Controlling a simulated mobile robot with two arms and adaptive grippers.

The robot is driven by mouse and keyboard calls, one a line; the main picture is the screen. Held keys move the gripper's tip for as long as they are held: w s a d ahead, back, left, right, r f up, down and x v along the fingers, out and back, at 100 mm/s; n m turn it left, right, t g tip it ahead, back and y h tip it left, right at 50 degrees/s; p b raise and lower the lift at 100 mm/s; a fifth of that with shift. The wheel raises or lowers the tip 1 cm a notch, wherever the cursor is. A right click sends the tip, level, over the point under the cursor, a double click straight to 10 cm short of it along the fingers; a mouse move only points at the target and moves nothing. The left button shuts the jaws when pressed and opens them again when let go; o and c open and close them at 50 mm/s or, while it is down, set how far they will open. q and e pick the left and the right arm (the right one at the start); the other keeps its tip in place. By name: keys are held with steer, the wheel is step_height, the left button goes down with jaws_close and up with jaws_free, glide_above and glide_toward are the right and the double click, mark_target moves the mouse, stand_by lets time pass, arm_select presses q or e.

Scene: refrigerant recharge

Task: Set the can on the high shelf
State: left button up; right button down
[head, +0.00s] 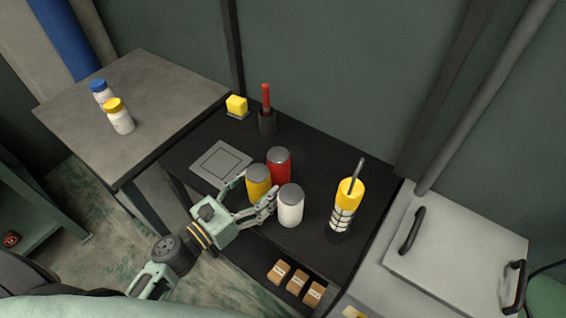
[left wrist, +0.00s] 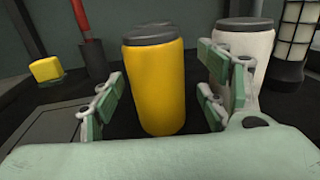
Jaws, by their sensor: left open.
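A yellow can (head: 258,178) with a dark grey lid stands upright on the black table (head: 313,160). A red can (head: 279,163) stands behind it and a white can (head: 290,208) to its right. My left gripper (head: 254,194) is open and low over the table. In the left wrist view the yellow can (left wrist: 155,85) stands between the spread fingers, with a gap visible on its left side. The right finger is in front of the white can (left wrist: 243,60). I cannot tell whether that finger touches either can. My right gripper is not in view. I cannot tell which surface is the high shelf.
A grey table (head: 150,85) at left holds two white bottles (head: 122,120). A flat grey plate (head: 220,160), yellow block (head: 237,104), red-handled tool in a dark cup (head: 267,118) and yellow-topped caged lamp (head: 346,200) share the black table. Small boxes (head: 297,281) sit below. A handled grey lid (head: 460,250) is at right.

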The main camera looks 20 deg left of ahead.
mark_target(273, 170)
arm_select(q)
steer(key=shift+w+d+r, duration=0.2)
steer(key=shift+w+d, duration=0.05)
steer(key=shift+w, duration=0.45)
steer(key=p+x, duration=0.1)
steer(key=x, duration=0.2)
steer(key=shift+w+r+p, duration=0.1)
steer(key=shift+w+p, duration=0.3)
steer(key=shift+w+d, duration=0.25)
steer(key=shift+w, duration=0.2)
steer(key=shift+c, duration=1.3)
steer(key=c, duration=1.4)
arm_select(e)
steer(key=shift+s+a+r, duration=0.2)
steer(key=shift+s+r, duration=0.05)
steer(key=shift+r, duration=0.3)
steer(key=shift+s+a+r, duration=0.15)
steer(key=shift+s+r, duration=0.05)
steer(key=shift+r, duration=0.35)
